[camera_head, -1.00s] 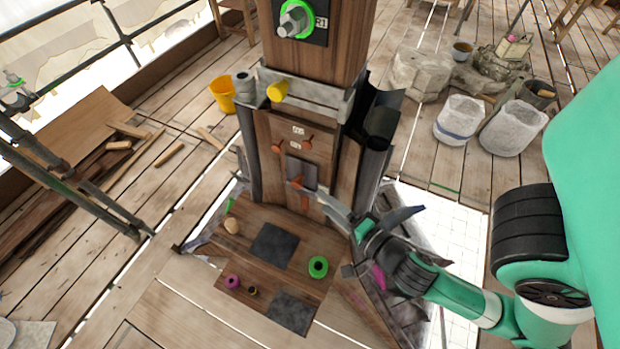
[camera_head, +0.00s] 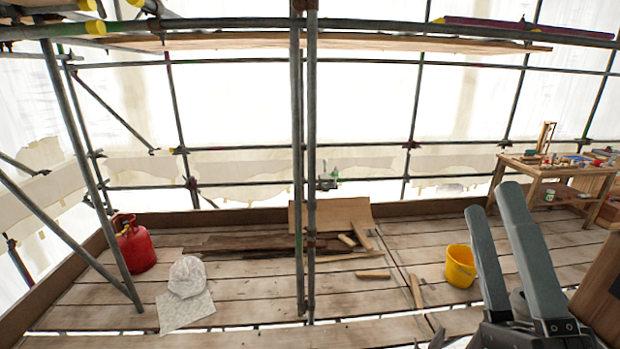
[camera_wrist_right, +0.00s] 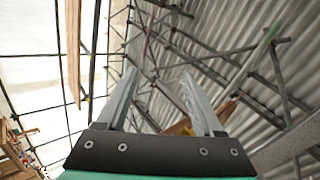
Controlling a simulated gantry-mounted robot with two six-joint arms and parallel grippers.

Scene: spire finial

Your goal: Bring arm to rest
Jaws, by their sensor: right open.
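My right gripper (camera_head: 497,245) stands large at the lower right of the head view, its two grey fingers pointing up and apart. It is open with nothing between the fingers. In the right wrist view the same fingers (camera_wrist_right: 167,100) are spread and empty, with scaffold tubes and corrugated sheeting beyond them. A brown wooden part (camera_head: 603,290) shows at the right edge of the head view, beside the gripper; most of it is out of frame. My left gripper is not in view.
Upright scaffold poles (camera_head: 312,180) cross the middle of the head view. A yellow bucket (camera_head: 460,266) stands on the planks left of my gripper. A red gas bottle (camera_head: 134,244), a white sack (camera_head: 187,277) and loose boards (camera_head: 240,243) lie farther left. A workbench (camera_head: 550,170) stands at right.

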